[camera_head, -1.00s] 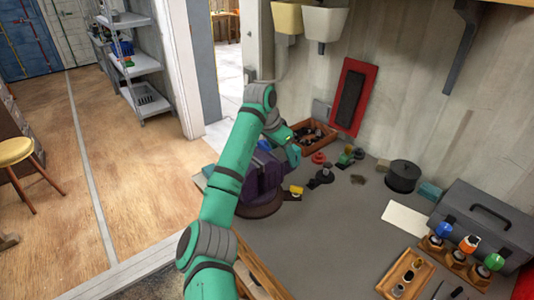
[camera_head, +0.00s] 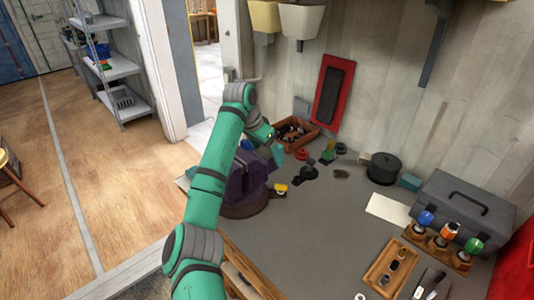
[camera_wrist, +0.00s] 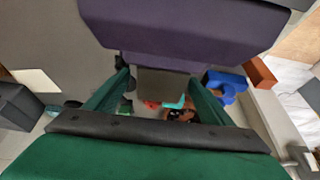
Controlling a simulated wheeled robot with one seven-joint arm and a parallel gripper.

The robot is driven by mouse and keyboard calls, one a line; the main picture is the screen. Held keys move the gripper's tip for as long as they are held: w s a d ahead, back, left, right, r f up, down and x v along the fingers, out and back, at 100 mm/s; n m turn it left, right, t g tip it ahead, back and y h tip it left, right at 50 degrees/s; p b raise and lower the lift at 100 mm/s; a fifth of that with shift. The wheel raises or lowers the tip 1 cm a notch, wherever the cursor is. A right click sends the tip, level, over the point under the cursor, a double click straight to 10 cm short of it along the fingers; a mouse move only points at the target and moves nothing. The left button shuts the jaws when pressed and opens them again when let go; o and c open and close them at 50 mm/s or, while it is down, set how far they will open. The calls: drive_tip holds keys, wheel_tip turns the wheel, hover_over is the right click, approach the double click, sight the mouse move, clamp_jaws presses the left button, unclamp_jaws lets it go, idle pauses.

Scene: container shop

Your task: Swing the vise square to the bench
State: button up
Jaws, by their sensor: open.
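The purple vise (camera_head: 243,192) stands on a round brown base (camera_head: 242,209) at the left edge of the grey bench, partly hidden behind my arm. My gripper (camera_wrist: 163,80) is at the vise's far side in the head view; its fingertips are hidden there. In the wrist view the purple vise body (camera_wrist: 180,25) fills the top. My two green fingers are apart, one on each side of a grey-brown block below the vise body. I cannot tell whether the fingers touch it. The vise's exact angle to the bench edge is unclear.
A brown bin of parts (camera_head: 312,128) and a red panel (camera_head: 321,105) stand behind the vise. A yellow-topped piece (camera_head: 280,189) and a dark knob-like piece (camera_head: 309,173) lie close to its right. A toolbox (camera_head: 462,210) stands at right. The bench middle is clear.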

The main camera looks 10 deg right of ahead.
drive_tip(key=v, duration=1)
drive_tip(key=shift+s+a+r, duration=0.1)
drive_tip(key=shift+r, duration=0.2)
